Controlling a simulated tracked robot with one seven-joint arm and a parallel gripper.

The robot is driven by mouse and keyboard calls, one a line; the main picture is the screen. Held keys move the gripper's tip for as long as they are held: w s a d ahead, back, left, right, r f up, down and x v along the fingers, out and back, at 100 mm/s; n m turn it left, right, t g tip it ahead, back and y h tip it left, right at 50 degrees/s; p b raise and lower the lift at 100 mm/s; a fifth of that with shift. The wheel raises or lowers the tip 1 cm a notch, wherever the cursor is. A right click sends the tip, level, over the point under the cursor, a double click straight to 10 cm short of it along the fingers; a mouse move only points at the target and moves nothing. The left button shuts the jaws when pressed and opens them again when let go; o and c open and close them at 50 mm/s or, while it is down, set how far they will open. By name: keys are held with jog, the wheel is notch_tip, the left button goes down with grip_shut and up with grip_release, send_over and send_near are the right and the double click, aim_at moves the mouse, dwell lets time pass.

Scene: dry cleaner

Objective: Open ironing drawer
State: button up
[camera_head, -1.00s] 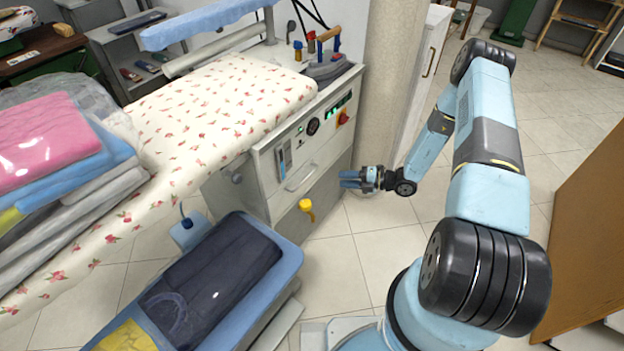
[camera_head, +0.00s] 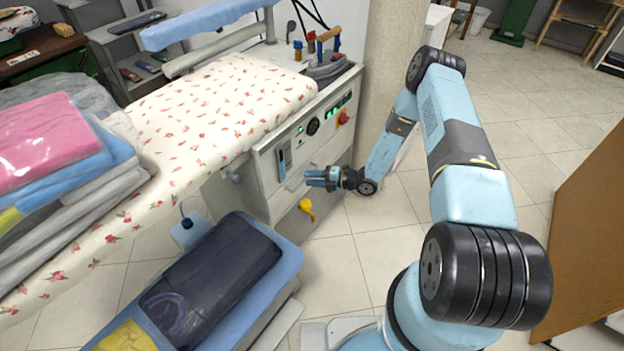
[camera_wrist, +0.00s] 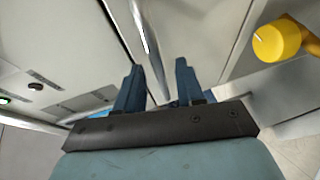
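The ironing drawer (camera_head: 296,191) is in the grey front of the ironing station, below the control panel. A light bar handle runs across its front; it also shows in the wrist view (camera_wrist: 147,35), running away between and beyond my fingers. My gripper (camera_head: 308,179) is in front of the drawer, close to the handle and partly hiding it. In the wrist view my two blue fingers (camera_wrist: 158,80) stand apart with a gap between them. I see nothing clamped between them. I cannot tell whether they touch the handle. The drawer looks closed.
A yellow valve knob (camera_head: 306,206) sticks out just below the drawer, close to my gripper; it also shows in the wrist view (camera_wrist: 278,42). The flowered ironing board (camera_head: 215,110) overhangs at left. Floor to the right is open.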

jog(key=shift+w+a, duration=0.1)
jog(key=shift+a, duration=0.25)
grip_shut()
jog(key=shift+f, duration=0.1)
dwell(0.4)
